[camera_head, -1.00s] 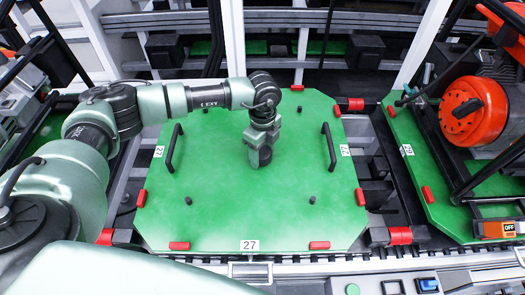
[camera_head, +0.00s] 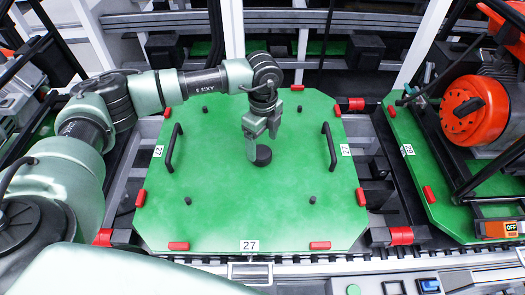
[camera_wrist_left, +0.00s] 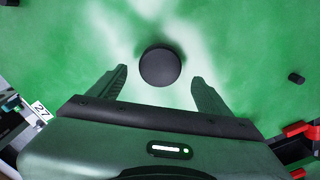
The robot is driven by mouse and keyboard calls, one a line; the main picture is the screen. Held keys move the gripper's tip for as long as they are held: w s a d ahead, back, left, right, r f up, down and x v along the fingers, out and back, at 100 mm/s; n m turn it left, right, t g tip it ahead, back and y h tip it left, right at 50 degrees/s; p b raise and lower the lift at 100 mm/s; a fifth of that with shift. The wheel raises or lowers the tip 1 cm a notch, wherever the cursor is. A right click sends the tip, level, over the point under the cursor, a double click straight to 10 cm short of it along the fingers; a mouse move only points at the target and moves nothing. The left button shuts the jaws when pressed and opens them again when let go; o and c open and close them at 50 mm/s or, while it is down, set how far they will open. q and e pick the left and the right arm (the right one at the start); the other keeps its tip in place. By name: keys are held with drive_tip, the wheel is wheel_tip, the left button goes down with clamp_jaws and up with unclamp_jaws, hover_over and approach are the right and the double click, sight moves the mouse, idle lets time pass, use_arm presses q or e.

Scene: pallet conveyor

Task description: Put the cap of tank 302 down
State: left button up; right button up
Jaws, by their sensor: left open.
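The cap is a small black round disc (camera_head: 263,156) lying on the green pallet (camera_head: 225,215) marked 27, near its middle. It also shows in the left wrist view as a dark round cap (camera_wrist_left: 160,66), just beyond and between the fingertips. My left gripper (camera_head: 262,140) is open, pointing down above the cap and apart from it. In the left wrist view the gripper's two fingers (camera_wrist_left: 160,82) are spread with nothing between them. My right gripper is not in view. No tank marked 302 can be made out.
The pallet has black handles (camera_head: 174,148) (camera_head: 329,147), short black pegs and red corner blocks. A neighbouring pallet at right carries a red engine (camera_head: 466,112). Control buttons line the front edge. Most of the green surface is clear.

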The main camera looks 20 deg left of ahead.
sight(262, 153)
use_arm(q)
wheel_tip(262, 153, up, 7)
drive_tip(key=shift+r+b, duration=0.2)
drive_tip(key=shift+b, duration=0.2)
drive_tip(key=shift+s+f, duration=0.1)
